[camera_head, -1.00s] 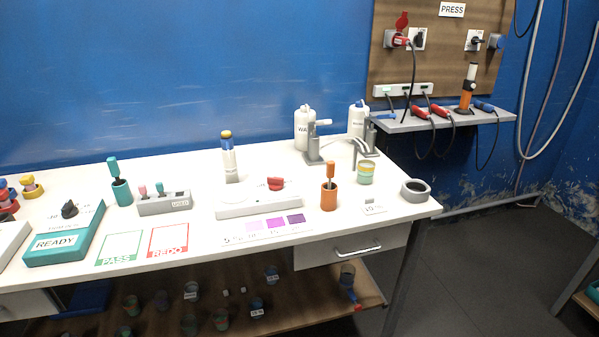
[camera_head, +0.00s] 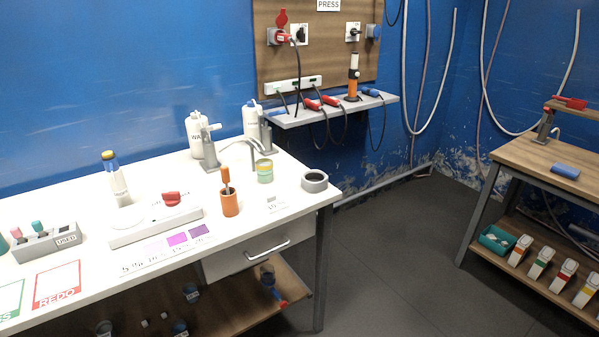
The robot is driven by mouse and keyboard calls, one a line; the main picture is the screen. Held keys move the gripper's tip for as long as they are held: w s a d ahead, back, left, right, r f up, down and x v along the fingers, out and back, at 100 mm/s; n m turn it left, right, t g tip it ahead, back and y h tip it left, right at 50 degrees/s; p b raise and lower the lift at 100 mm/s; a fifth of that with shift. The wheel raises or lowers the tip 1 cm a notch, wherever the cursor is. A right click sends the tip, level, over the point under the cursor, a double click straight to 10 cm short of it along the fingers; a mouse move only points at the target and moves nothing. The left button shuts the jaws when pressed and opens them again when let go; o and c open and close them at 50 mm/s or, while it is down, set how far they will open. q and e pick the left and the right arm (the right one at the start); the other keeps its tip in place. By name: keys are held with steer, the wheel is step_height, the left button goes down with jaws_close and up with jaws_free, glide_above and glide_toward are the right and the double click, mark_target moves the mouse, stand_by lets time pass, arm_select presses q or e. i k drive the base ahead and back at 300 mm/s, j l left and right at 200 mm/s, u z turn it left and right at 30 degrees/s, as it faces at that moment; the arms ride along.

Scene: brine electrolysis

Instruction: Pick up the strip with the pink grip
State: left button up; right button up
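A small pink grip (camera_head: 16,233) stands upright in a grey holder (camera_head: 47,243) at the left end of the white table. A teal grip (camera_head: 37,227) stands beside it in the same holder. The holder bears a small label at its right end. Any strip below the pink grip is hidden inside the holder. Neither of my grippers shows in the head view.
The white table (camera_head: 95,277) also carries a white block with a red knob (camera_head: 172,198), an orange cup (camera_head: 229,202), a grey ring (camera_head: 315,181) and white bottles (camera_head: 200,135). A wooden bench (camera_head: 540,165) stands at the right, with open floor (camera_head: 400,240) between.

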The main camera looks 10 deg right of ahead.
mark_target(16, 233)
steer(key=u, duration=1.4)
steer(key=i+j+z, duration=0.1)
steer(key=j, duration=0.25)
steer(key=i+j+z, duration=0.1)
steer(key=i+j, duration=0.15)
steer(key=i+j+z, duration=0.1)
steer(key=j, duration=0.4)
steer(key=i, duration=0.1)
